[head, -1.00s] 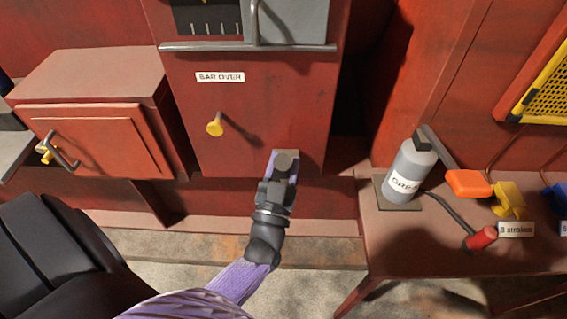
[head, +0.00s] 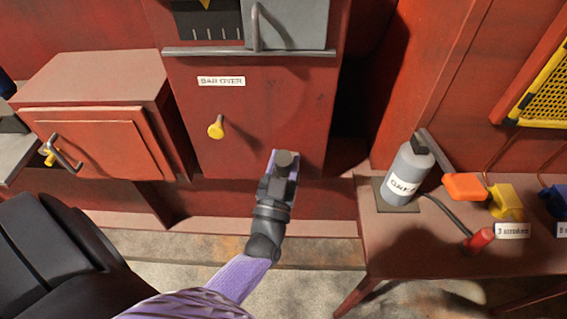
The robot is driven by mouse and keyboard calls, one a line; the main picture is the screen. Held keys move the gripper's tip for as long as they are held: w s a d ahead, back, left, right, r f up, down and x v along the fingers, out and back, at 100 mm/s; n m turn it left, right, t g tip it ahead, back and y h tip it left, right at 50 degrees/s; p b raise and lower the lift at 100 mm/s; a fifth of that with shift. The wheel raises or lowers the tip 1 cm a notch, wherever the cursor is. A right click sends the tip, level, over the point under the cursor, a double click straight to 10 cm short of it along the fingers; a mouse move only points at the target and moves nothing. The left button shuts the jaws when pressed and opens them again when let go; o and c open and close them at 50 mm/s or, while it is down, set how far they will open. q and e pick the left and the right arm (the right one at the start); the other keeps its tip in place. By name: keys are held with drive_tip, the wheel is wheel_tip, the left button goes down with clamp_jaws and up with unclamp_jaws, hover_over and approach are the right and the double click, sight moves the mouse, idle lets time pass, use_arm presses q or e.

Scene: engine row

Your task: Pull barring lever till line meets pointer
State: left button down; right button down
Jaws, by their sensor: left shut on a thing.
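My left gripper (head: 284,163) is in front of the lower right part of the red BAR OVER cabinet (head: 265,115). It is shut; its own hand hides most of what it holds, which appears to be the barring lever. Above, a dark scale window (head: 208,24) shows several white lines. The tip of a yellow pointer (head: 206,4) shows at the top edge of the picture, above the lines; I cannot tell which line it meets. A yellow knob (head: 215,128) sticks out of the cabinet, left of the gripper and apart from it. My right gripper is not in view.
A grey rail (head: 250,51) and a grey upright handle (head: 256,28) are above the gripper. A red box (head: 95,140) is at left. At right, a table (head: 400,245) bears a grey bottle (head: 408,172), an orange block (head: 465,186), a yellow block (head: 505,203) and a red-handled tool (head: 479,240).

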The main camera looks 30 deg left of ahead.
use_arm(q)
drive_tip(key=shift+n+g+h, duration=0.3)
drive_tip(key=shift+g, duration=0.5)
drive_tip(key=w+a+r+p, duration=0.1)
drive_tip(key=p, duration=0.1)
drive_tip(key=w+a+r+p, duration=0.1)
drive_tip(key=w+p, duration=0.1)
drive_tip(key=shift+w+r, duration=0.25)
drive_tip(key=shift+r, duration=0.05)
drive_tip(key=w+a+g+h+p, duration=0.1)
drive_tip(key=w+a+g+p, duration=0.2)
drive_tip(key=w, duration=0.3)
drive_tip(key=shift+a+n+p, duration=0.3)
drive_tip(key=shift+a+p, duration=0.15)
drive_tip(key=shift+p, duration=0.05)
drive_tip(key=shift+r, duration=0.1)
drive_tip(key=c, duration=0.5)
unclamp_jaws()
drive_tip(key=shift+w, duration=0.15)
drive_tip(key=shift+o, duration=1.2)
drive_tip(key=shift+w+a, duration=0.1)
